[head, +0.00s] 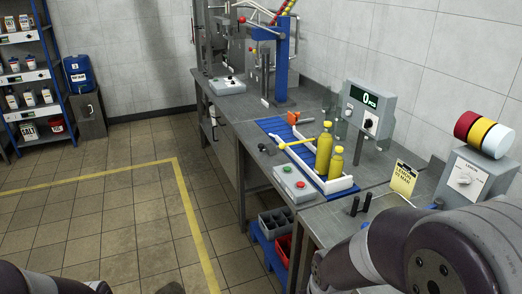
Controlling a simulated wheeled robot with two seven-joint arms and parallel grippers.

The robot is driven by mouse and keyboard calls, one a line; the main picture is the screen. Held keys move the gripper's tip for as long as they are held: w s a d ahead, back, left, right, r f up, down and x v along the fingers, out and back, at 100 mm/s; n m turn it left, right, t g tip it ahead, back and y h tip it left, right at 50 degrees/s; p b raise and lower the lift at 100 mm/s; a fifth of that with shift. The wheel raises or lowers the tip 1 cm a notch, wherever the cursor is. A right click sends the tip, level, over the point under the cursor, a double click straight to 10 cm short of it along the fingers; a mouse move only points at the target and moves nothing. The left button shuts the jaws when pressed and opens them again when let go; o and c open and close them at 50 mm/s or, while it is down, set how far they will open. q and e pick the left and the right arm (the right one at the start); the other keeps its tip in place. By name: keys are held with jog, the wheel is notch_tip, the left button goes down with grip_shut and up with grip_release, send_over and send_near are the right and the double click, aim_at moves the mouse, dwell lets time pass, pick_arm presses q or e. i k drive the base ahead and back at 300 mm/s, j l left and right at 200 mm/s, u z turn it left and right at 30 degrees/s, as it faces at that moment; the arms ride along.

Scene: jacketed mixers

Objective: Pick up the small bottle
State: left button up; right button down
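Two yellow-green bottles stand upright at the right end of a blue mat (310,167) on the workbench. The small bottle (336,165) is the shorter one, in front and to the right. The taller bottle (324,155) stands close beside it, slightly behind and left. I cannot tell whether the two touch. No gripper touches either bottle. My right arm fills the lower right corner, and its gripper is not visible. Only a dark piece of my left arm shows at the bottom left, with no gripper.
A white rail (342,185) edges the mat near the bottles. A button box (295,184) sits in front, a digital display (366,108) behind. Two dark pegs (360,204) and a yellow sign (403,180) stand right. Floor at left is clear.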

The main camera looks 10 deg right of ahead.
aim_at(337, 161)
jog(key=i+j, duration=0.15)
jog(key=i, duration=0.35)
jog(key=i+j+u, duration=0.1)
jog(key=i, duration=0.45)
jog(key=i+j, duration=0.2)
jog(key=i, duration=0.3)
jog(key=i+z, duration=0.25)
jog(key=z, duration=0.2)
jog(key=i+j+z, duration=0.2)
jog(key=z, duration=0.2)
jog(key=i+j+z, duration=0.2)
jog(key=z, duration=0.25)
jog(key=i+j+z, duration=0.15)
jog(key=j+z, duration=0.15)
jog(key=z, duration=0.15)
